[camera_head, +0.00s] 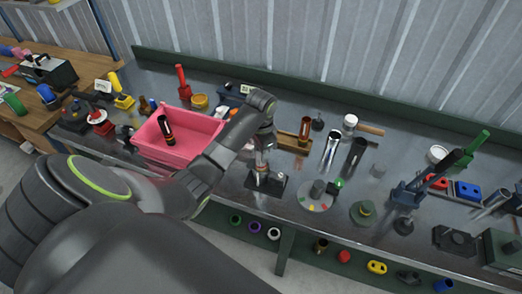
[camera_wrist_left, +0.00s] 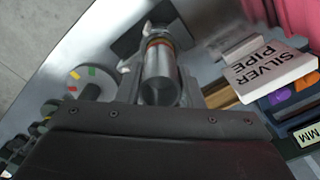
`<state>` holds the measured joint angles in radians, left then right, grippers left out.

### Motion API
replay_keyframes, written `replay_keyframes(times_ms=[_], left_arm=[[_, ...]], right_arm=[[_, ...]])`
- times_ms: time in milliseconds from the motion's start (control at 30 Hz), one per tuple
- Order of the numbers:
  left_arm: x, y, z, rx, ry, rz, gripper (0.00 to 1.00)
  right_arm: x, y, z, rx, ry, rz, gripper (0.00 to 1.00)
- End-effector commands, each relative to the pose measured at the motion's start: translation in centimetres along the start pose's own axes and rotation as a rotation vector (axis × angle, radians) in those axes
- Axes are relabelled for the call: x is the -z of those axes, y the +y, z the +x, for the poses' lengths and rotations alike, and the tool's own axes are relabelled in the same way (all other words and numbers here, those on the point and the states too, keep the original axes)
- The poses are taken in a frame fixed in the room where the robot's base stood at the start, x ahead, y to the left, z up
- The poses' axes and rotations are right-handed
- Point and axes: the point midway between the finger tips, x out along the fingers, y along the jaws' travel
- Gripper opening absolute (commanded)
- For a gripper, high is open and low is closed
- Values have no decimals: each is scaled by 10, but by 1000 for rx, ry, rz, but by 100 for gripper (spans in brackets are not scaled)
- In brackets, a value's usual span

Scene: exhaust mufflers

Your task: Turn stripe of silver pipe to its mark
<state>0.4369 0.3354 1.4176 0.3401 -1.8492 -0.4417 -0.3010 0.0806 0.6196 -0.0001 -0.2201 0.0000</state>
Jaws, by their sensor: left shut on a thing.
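The silver pipe (camera_wrist_left: 160,84) shows in the left wrist view as a shiny metal cylinder with an orange-red stripe (camera_wrist_left: 157,42) near its far end. It meets a dark base plate (camera_wrist_left: 124,45). My left gripper (camera_wrist_left: 158,60) is shut on the pipe, one finger on each side. In the head view the left gripper (camera_head: 262,158) comes down over the dark base plate (camera_head: 266,184), with the pipe mostly hidden between the fingers. I cannot make out the pipe's mark. A white sign reading "SILVER PIPE" (camera_wrist_left: 264,75) stands beside it. My right gripper is not in view.
A pink bin (camera_head: 180,151) holding a dark and copper part stands left of the base. A grey disc with coloured marks (camera_head: 308,201) lies to the right. Upright metal tubes (camera_head: 332,148) stand behind it. A lower shelf (camera_head: 300,246) with several coloured parts runs along the bench front.

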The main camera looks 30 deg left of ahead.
Motion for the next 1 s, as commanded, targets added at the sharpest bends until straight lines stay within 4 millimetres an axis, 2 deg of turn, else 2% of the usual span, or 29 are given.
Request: replay_keyframes(times_ms=[133,533,967,1000], left_arm=[[0,0,0,1,0,139,6],[0,0,0,1,0,368,6],[0,0,0,1,0,387,6],[0,0,0,1,0,387,35]], right_arm=[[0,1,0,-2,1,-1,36],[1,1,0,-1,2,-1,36],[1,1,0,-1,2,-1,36],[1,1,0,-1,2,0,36]])
